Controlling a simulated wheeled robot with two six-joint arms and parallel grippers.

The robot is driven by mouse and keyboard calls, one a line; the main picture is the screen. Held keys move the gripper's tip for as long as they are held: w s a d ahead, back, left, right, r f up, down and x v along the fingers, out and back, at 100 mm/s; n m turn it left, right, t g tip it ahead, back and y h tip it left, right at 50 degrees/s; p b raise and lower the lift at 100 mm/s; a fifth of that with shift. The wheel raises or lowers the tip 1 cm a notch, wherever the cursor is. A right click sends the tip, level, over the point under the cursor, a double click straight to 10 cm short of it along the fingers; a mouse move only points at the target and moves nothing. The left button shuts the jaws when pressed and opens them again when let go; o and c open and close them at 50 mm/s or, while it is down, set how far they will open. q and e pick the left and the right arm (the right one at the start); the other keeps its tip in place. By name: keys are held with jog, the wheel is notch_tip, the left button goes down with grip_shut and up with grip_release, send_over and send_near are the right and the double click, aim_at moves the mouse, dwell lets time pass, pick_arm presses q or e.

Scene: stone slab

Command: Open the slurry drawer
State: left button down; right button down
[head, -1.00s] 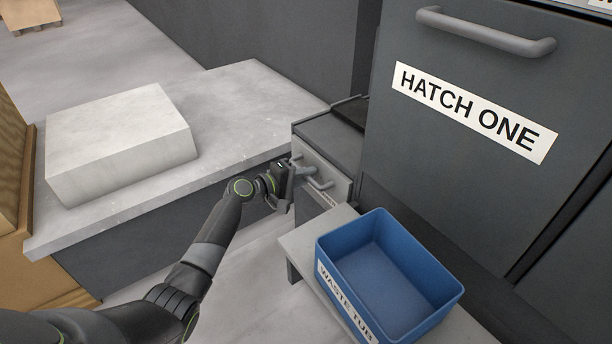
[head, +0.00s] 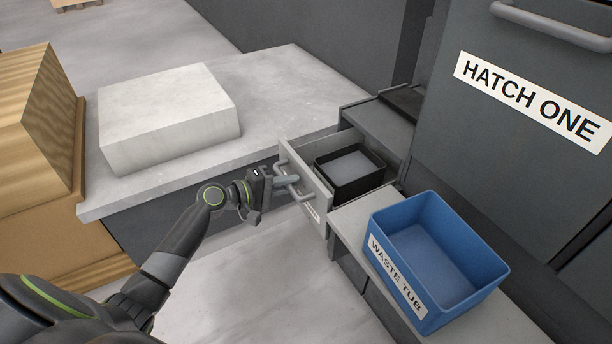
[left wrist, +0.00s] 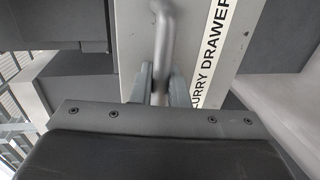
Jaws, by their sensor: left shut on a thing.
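The slurry drawer (head: 303,180) is pulled out from its grey cabinet (head: 378,127) in the head view. A black box (head: 321,180) with a grey inside sits in it. My left gripper (head: 274,182) is shut on the drawer's grey bar handle (head: 292,184). In the left wrist view the gripper's fingers (left wrist: 160,86) close around the handle (left wrist: 164,35), beside the drawer's partly hidden label (left wrist: 214,50) on its front (left wrist: 238,45). My right gripper is not in view.
A blue waste tub (head: 440,255) stands on a light ledge (head: 345,218) right of the drawer. A pale block (head: 165,118) lies on the stone slab (head: 262,85). The Hatch One door (head: 480,150) rises at right. Floor is clear before the drawer.

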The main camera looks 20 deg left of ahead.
pick_arm(q)
jog(key=shift+f+v, duration=0.15)
jog(key=shift+v, duration=0.65)
jog(key=shift+f+v, duration=0.2)
jog(key=shift+v, duration=0.6)
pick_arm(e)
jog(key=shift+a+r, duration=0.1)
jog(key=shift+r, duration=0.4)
pick_arm(q)
jog(key=c, duration=1.5)
grip_release()
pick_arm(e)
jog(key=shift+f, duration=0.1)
pick_arm(q)
jog(key=shift+s+a, duration=0.1)
jog(key=shift+v, duration=8.65)
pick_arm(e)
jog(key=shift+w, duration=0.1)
pick_arm(q)
jog(key=shift+f, duration=0.1)
